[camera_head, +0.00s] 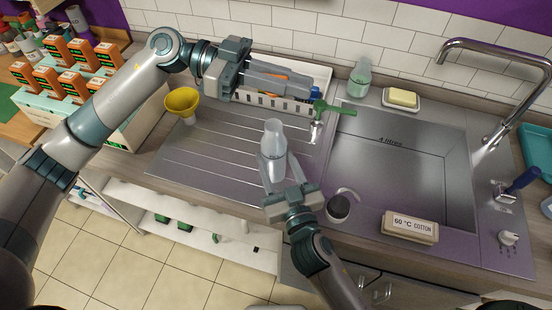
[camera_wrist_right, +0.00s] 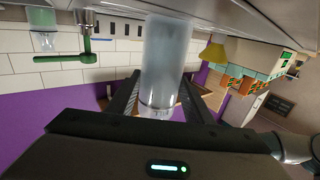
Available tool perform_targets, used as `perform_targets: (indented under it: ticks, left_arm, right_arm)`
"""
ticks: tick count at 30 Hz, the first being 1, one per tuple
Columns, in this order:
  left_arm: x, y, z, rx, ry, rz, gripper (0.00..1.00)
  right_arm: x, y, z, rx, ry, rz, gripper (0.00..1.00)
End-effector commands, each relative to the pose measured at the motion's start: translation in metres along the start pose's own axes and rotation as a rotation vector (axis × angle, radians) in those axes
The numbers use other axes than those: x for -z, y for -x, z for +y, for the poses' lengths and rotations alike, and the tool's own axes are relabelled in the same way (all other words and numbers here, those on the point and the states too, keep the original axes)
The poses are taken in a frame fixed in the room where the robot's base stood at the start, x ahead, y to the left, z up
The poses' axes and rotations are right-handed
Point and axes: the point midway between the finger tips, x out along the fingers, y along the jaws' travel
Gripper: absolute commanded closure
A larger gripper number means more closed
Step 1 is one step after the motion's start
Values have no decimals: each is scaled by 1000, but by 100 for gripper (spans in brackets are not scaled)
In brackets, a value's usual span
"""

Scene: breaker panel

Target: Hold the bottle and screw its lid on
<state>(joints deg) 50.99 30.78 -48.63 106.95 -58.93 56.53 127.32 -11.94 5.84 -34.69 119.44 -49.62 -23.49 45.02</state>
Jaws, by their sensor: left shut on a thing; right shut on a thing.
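A clear, pale bottle (camera_head: 273,140) stands upright over the front part of the drainboard. My right gripper (camera_head: 279,176) is shut around its lower part. In the right wrist view the bottle (camera_wrist_right: 170,60) is between the two dark fingers, and that picture is upside down. I cannot tell whether a lid sits on the bottle. My left gripper (camera_head: 310,88) is in front of the white rack, up and right of the bottle and apart from it. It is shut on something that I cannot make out. No separate lid can be made out.
A yellow funnel (camera_head: 182,101) is at the left. The white rack (camera_head: 322,75), soap bottle (camera_head: 361,78) and soap dish (camera_head: 402,99) are behind. The sink (camera_head: 400,165) is right; a labelled block (camera_head: 409,226) is in front.

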Motion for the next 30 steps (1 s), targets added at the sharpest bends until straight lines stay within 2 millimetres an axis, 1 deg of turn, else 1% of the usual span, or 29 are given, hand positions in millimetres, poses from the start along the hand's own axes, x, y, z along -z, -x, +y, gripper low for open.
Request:
perform_targets:
  ticks: [11, 19, 30]
  left_arm:
    - [0, 0, 0, -1, 0, 0, 100]
    - [-6, 1, 2, -60, -11, -4, 100]
    - [-6, 1, 2, -62, -13, -4, 100]
  right_arm:
    - [0, 0, 0, 0, 0, 0, 80]
    - [0, 0, 0, 0, 0, 1, 80]
    - [0, 0, 0, 0, 0, 1, 80]
